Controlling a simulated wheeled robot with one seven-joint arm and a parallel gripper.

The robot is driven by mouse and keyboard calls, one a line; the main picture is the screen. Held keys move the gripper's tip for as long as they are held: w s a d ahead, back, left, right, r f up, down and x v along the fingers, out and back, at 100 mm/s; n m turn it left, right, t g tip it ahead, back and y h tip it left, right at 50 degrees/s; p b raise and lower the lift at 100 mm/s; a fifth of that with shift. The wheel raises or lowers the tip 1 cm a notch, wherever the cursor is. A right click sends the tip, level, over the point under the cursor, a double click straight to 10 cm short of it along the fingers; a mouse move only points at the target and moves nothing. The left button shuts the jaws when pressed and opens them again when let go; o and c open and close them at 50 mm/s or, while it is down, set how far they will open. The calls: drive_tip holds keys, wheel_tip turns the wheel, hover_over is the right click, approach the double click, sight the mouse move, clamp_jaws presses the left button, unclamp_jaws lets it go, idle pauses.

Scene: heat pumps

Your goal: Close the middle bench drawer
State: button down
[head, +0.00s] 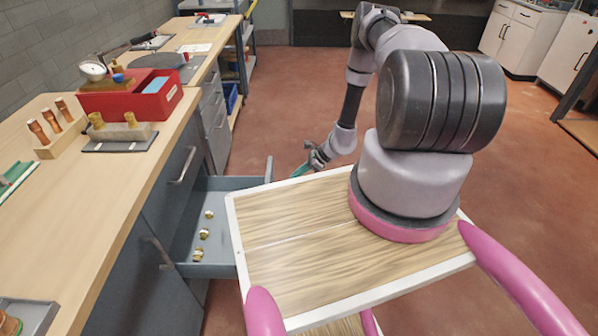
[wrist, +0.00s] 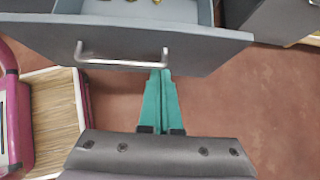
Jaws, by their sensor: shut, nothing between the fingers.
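The bench drawer (head: 215,270) stands pulled out from the bench, with brass fittings (head: 203,234) inside. In the head view its front is mostly hidden behind my own wooden top. In the wrist view the grey drawer front (wrist: 205,52) spans the upper part, with a bar handle (wrist: 120,64) on it. My gripper (wrist: 160,72) is shut and empty. Its teal fingertips are at the drawer front, beside the right end of the handle; I cannot tell whether they touch. In the head view my gripper (head: 306,170) is just outside the drawer, partly hidden.
The wooden bench (head: 120,185) runs along the left, with a red toolbox (head: 130,100) and a wooden rack (head: 58,128) on top. Closed drawers (head: 213,115) with handles lie farther along. Red floor (head: 300,95) is clear beyond the open drawer.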

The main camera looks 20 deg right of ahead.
drive_tip(key=a+f, duration=0.1)
drive_tip(key=a, duration=0.1)
drive_tip(key=w+a+f, duration=0.1)
drive_tip(key=a, duration=0.1)
drive_tip(key=w+a+f, duration=0.1)
drive_tip(key=a, duration=0.1)
drive_tip(key=shift+f, duration=0.35)
drive_tip(key=shift+w+a, duration=0.15)
drive_tip(key=shift+a, duration=0.5)
